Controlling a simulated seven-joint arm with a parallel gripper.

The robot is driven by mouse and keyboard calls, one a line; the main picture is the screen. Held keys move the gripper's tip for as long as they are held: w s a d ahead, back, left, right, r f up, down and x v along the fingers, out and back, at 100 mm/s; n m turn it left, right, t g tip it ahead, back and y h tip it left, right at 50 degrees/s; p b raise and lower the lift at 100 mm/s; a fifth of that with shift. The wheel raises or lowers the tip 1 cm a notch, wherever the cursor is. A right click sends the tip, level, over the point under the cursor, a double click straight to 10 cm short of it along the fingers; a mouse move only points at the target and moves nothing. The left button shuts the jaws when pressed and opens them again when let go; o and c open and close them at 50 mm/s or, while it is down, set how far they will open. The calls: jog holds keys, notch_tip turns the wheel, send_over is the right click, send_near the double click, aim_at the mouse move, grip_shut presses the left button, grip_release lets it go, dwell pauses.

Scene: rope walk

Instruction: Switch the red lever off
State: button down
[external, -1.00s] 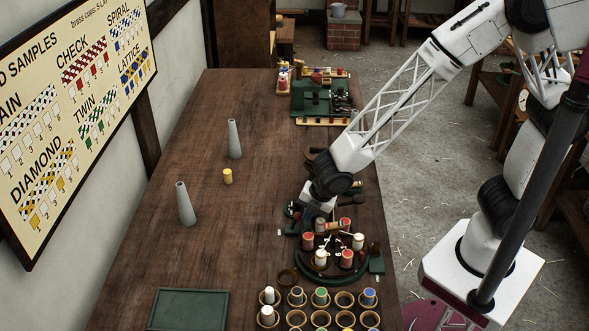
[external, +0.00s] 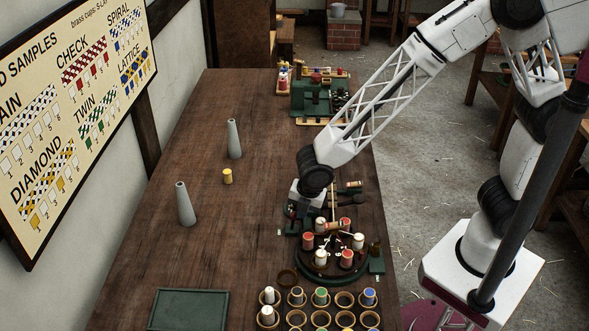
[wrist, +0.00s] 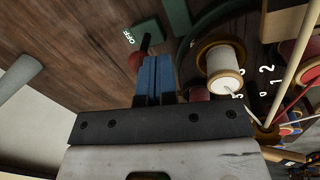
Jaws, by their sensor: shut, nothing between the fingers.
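In the wrist view the lever's red knob (wrist: 136,61) sits on a short dark stem beside a green block, with a white OFF label (wrist: 127,37) close by on the picture's upper left. My gripper (wrist: 158,62) has its blue fingers together and empty. Their tips are just right of the red knob; whether they touch it, I cannot tell. In the external view my gripper (external: 294,212) is low at the far left edge of the round green bobbin stand (external: 329,281). The lever is hidden or too small to make out there.
Bobbins with white (external: 320,258) and red (external: 308,241) thread stand on the round stand, close to the gripper's right. Two grey cones (external: 186,204) and a yellow bobbin (external: 227,176) stand to the left. The table between them and the stand is clear.

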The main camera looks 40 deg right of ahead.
aim_at(291, 215)
jog(key=shift+w+a+r+g+h, duration=0.25)
jog(key=shift+w+a+g+h, duration=0.8)
jog(key=shift+g+h, duration=0.3)
jog(key=shift+w+a, duration=0.15)
jog(key=shift+w+a, duration=0.2)
notch_tip(291, 215, up, 10)
jog(key=w+a, duration=0.1)
jog(key=a, duration=0.1)
dwell(0.5)
jog(key=shift+f, duration=0.1)
